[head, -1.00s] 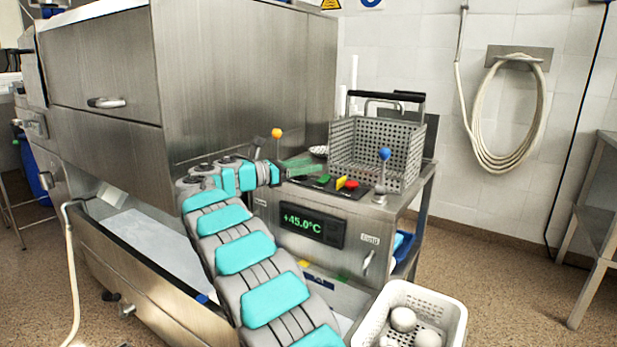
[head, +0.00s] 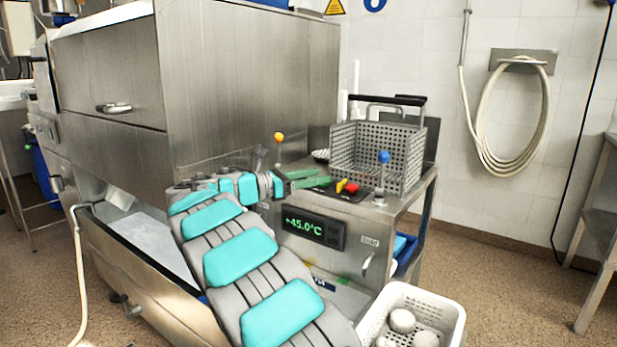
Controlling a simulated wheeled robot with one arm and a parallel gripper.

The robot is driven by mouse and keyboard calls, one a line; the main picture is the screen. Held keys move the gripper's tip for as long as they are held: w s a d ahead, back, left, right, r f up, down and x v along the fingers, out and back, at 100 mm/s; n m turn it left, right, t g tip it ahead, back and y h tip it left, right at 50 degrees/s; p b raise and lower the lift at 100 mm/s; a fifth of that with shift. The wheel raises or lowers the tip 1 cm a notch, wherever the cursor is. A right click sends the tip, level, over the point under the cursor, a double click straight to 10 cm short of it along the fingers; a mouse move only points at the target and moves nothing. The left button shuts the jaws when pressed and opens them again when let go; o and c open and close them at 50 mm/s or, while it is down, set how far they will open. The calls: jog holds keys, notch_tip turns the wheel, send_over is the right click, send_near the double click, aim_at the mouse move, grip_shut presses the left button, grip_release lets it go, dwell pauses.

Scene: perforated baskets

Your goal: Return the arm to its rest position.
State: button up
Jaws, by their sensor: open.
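My gripper (head: 308,179) has green fingers and is open, with nothing seen between them. It is over the left part of the control panel top, left of the yellow and red buttons. My grey and turquoise arm (head: 240,255) reaches up to it from the bottom of the view. The arm hides part of the machine's front and the trough behind it.
A grey perforated basket (head: 375,152) stands on the machine top behind the blue-knobbed lever (head: 383,158). An orange-knobbed lever (head: 279,138) is close behind my gripper. A white basket (head: 440,300) with round white items stands low in front.

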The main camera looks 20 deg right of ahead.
jog(key=s+d+f+m+g+y, duration=0.2)
jog(key=s+f+m+y, duration=0.25)
jog(key=s, duration=0.75)
jog(key=s+d+f+m+g+y, duration=0.2)
jog(key=s+f+m+y, duration=0.3)
jog(key=s, duration=0.7)
jog(key=s+a+f+m+y, duration=0.2)
jog(key=s+a, duration=0.4)
jog(key=s, duration=0.3)
jog(key=s+a+f+m+y, duration=0.3)
jog(key=s+a+f+m, duration=0.1)
jog(key=s+a+f, duration=0.3)
jog(key=s+a+f+m+y, duration=0.3)
jog(key=s+a+f, duration=0.2)
jog(key=s, duration=0.6)
jog(key=shift+s+a, duration=0.35)
jog(key=shift+a, duration=0.55)
